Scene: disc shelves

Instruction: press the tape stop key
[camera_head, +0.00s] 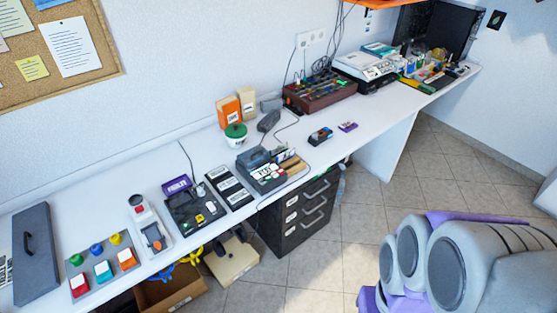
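A long white desk (330,178) runs along the wall and carries several devices with keys. A dark device with a few small white and yellow keys (194,209) sits near the desk's front edge, left of the middle. To its right, a grey and dark boxy device with white and red labelled parts (266,172) stands at the edge. I cannot tell which one has the tape stop key; the labels are too small to read. My arm's grey and purple links fill the lower right, apart from the desk. My gripper is not in view.
Black drawers (297,216) and a cardboard box (168,291) stand below. The tiled floor (355,235) is clear before the drawers.

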